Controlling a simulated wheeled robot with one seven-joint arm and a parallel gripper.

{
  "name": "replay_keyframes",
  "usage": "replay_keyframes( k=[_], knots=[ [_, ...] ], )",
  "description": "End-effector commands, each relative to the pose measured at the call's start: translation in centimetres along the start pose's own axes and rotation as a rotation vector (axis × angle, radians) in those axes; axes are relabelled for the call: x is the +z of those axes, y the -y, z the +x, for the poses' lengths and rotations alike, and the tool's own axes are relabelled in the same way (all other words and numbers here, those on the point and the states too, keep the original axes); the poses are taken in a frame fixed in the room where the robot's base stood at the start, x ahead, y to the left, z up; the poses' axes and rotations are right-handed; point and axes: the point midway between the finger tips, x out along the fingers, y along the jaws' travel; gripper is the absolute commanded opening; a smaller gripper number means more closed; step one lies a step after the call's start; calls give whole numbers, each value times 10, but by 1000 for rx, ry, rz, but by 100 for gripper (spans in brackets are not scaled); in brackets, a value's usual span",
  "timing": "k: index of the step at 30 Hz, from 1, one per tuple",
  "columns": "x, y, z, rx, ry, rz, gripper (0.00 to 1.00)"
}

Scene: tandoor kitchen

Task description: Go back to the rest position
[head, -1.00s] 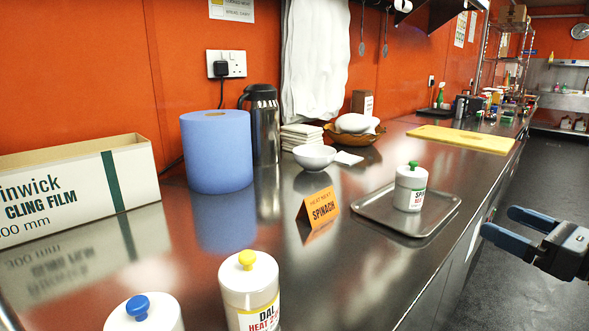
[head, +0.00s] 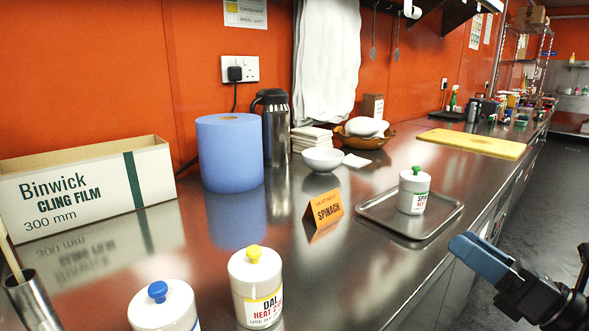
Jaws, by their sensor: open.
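My gripper (head: 522,250) is at the lower right of the head view, beyond the counter's front edge, over the floor side. Its jaws are apart with nothing between them; one finger is cut by the right picture edge. A white jar with a green knob and a spinach label (head: 413,191) stands upright on a metal tray (head: 378,228). My gripper is apart from the jar and the tray. An orange folded card reading SPINACH (head: 325,210) stands left of the tray.
A yellow-knobbed dal jar (head: 256,290) and a blue-knobbed jar (head: 162,307) stand near on the steel counter (head: 330,285). Behind are a cling film box (head: 80,195), blue roll (head: 229,155), flask (head: 274,130) and bowl (head: 323,160). A yellow board (head: 472,143) lies farther back.

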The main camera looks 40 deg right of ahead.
Motion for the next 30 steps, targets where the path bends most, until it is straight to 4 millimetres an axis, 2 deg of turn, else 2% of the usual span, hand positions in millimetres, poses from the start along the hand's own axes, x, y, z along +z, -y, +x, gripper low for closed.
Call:
replay_keyframes(
  k=[1,6,12,20,24,30],
  knots=[
    [-6,-19,5,35,19,85,100],
    [-22,-84,9,145,110,477,100],
    [-35,-144,-6,189,177,1030,100],
    [-59,-187,-48,39,193,1756,100],
    [-78,-202,-81,-157,187,2117,100],
    [-101,-220,-132,-502,195,2480,100]
  ],
)
